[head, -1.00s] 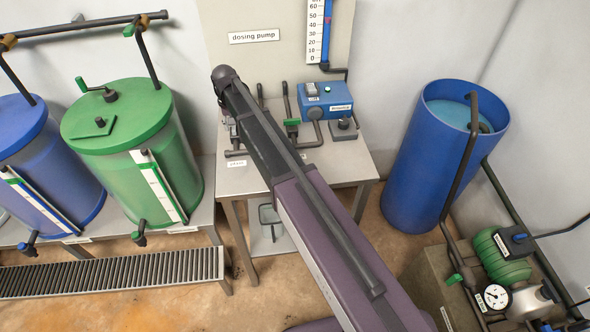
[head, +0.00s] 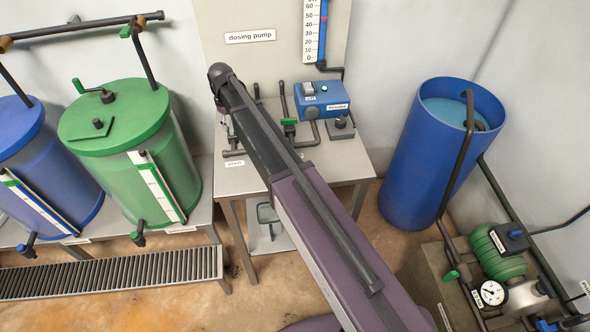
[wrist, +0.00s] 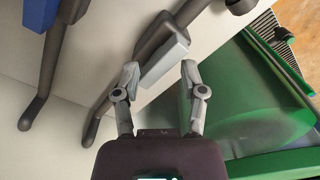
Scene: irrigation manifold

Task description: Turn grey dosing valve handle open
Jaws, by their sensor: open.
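The grey dosing valve handle (wrist: 166,62) is a pale blue-grey block on a dark pipe in the wrist view. My gripper (wrist: 160,68) is open, with one fingertip to each side of the handle. The handle lies between or just beyond the tips; I cannot tell whether either finger touches it. In the head view my arm (head: 270,150) reaches over the dosing bench and hides most of the handle and my gripper.
A green-handled valve (head: 289,122) and the blue dosing pump (head: 322,98) stand on the bench (head: 340,168) to the right. The green tank (head: 165,170) is left of the bench and fills the right of the wrist view. A blue barrel (head: 420,180) stands farther right.

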